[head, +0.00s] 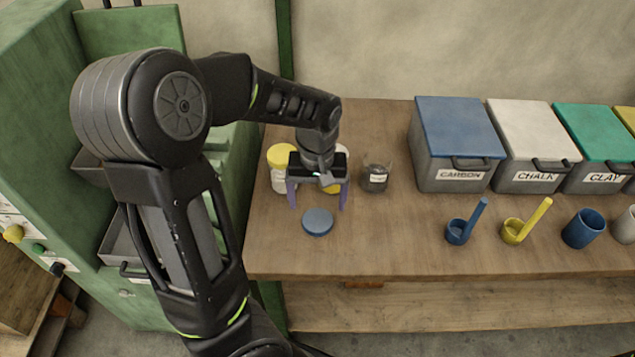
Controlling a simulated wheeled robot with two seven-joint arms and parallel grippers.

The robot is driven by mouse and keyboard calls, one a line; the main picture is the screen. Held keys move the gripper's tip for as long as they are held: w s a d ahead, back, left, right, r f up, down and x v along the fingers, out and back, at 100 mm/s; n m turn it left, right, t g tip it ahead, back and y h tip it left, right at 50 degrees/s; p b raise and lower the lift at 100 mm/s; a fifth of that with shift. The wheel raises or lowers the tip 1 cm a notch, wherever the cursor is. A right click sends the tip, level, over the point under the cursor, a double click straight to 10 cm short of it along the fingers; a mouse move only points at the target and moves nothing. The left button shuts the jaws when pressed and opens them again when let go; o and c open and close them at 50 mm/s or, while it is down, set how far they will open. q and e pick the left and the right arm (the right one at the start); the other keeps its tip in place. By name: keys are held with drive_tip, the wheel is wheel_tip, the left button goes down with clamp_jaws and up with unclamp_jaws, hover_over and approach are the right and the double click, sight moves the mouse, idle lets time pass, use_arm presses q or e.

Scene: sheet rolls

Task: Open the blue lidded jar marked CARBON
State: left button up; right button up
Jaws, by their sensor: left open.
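A small jar (375,178) with dark contents and a white label stands on the table, right of my left gripper. Its top looks open, and its label is too small to read. A round blue lid (317,222) lies flat on the table, in front of and left of this jar. A larger grey bin with a blue lid (458,128), marked CARBON, stands further right, shut. My right gripper is out of view.
A yellow-lidded jar (281,158) stands behind my left gripper, with another partly hidden beside it. Bins marked CHALK (532,135) and CLAY (596,140) stand at the back right. Blue (458,232) and yellow (514,231) scoops and cups stand in front. The table's front middle is clear.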

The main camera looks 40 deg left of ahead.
use_arm(q)
wheel_tip(320, 180, up, 6)
drive_tip(key=shift+f, duration=0.25)
idle(0.8)
